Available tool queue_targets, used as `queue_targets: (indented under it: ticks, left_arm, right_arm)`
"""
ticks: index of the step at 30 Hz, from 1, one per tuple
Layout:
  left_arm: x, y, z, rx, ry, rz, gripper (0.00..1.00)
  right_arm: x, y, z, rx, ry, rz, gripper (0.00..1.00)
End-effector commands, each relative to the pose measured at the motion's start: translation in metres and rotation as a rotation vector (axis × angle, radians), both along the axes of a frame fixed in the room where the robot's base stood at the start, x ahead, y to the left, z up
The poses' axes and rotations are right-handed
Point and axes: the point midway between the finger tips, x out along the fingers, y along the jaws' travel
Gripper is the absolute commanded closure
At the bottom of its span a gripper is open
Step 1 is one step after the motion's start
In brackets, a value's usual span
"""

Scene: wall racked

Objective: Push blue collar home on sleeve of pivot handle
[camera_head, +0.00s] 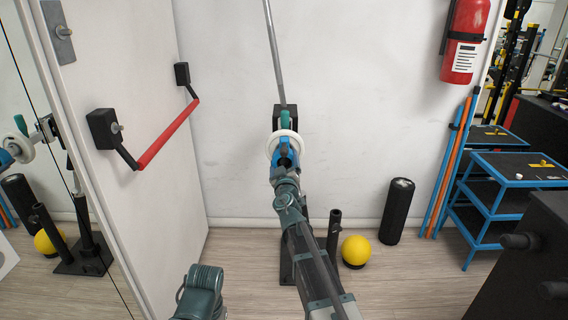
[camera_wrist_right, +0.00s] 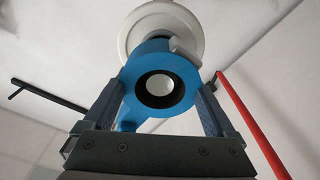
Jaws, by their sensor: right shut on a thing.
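The blue collar (camera_wrist_right: 136,77) is a ring with a dark bore and a pale round centre showing through it. My right gripper (camera_wrist_right: 160,88) is shut on it, one finger on each side. In the head view the collar (camera_head: 285,143) is at the end of my right arm, in front of a white disc (camera_head: 273,147). The white disc (camera_wrist_right: 160,22) is behind the collar in the wrist view too. A green part (camera_head: 285,118) and a long metal rod (camera_head: 273,50) are above it. The sleeve is mostly hidden, and I cannot tell any gap. My left gripper is not in view.
A door with a red push bar (camera_head: 168,133) stands at the left. A fire extinguisher (camera_head: 465,40) hangs on the right wall. A black roller (camera_head: 397,211), a yellow ball (camera_head: 356,251) and a blue cart (camera_head: 515,162) are on the floor.

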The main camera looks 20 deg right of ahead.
Motion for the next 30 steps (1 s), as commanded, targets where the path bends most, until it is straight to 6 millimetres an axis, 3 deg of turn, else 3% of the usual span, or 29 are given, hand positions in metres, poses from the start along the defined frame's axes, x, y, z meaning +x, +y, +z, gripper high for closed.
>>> queue_targets:
  ticks: [30]
  left_arm:
    - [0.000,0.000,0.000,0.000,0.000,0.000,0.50]
  right_arm:
    - [0.029,-0.008,0.000,0.000,-0.001,-0.001,0.93]
